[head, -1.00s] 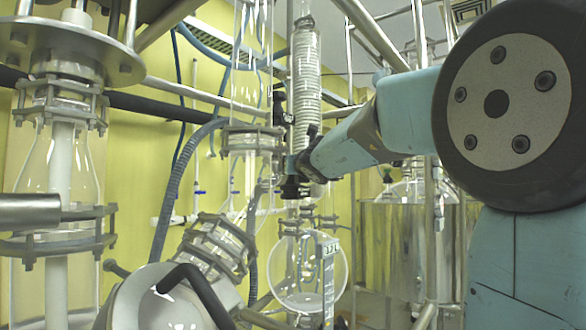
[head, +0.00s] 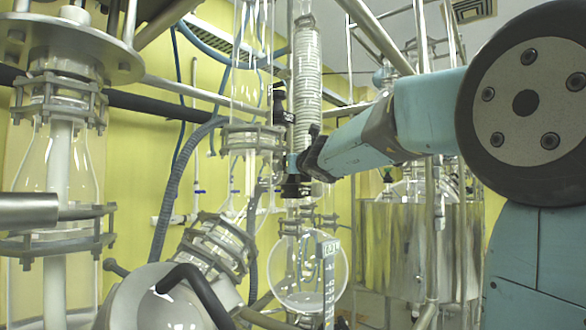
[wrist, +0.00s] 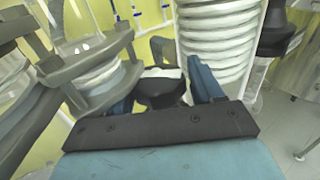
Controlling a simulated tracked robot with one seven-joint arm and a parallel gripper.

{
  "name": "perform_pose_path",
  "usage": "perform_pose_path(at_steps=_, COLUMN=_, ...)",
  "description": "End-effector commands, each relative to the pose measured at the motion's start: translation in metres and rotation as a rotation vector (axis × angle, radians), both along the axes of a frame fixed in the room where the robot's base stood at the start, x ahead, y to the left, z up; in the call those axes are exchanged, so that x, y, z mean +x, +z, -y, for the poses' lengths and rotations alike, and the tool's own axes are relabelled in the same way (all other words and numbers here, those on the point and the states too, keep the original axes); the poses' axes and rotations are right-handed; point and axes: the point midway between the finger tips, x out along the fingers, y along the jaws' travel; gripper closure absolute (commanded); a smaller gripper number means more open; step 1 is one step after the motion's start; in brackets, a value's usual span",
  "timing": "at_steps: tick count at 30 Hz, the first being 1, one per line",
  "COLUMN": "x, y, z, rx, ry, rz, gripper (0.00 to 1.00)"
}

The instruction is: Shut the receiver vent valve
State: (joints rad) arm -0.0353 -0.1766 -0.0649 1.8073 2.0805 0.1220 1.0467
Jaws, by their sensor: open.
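My gripper (head: 298,163) is in front of the coiled glass column at the centre of the head view. In the wrist view my gripper (wrist: 163,92) has its two blue fingers apart. A dark piece with a pale top (wrist: 160,88) shows between the fingers; it may be the receiver vent valve's handle, but I cannot tell whether the fingers touch it. In the head view a black knob-like part (head: 292,187) sits just below my gripper. The round glass receiver (head: 310,270) hangs lower down. The valve's own setting cannot be made out.
The coiled column (wrist: 212,40) stands close behind the right finger. A clamped glass flange (wrist: 95,65) is close on the left. A dark fitting (wrist: 275,28) is at upper right. In the head view a steel vessel (head: 390,240) stands at right.

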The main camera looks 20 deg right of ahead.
Motion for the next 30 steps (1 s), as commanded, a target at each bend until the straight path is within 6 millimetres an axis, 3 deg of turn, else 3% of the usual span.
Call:
perform_pose_path(at_steps=1, x=-0.0036, y=0.0104, z=-0.004, rx=0.002, ry=0.015, rz=0.018, gripper=0.3)
perform_pose_path(at_steps=13, x=-0.0024, y=0.0079, z=-0.0026, rx=0.004, ry=0.057, rz=0.012, gripper=0.3)
perform_pose_path(at_steps=30, x=-0.0008, y=0.0063, z=0.0022, rx=0.005, ry=0.246, rz=0.009, gripper=0.3)
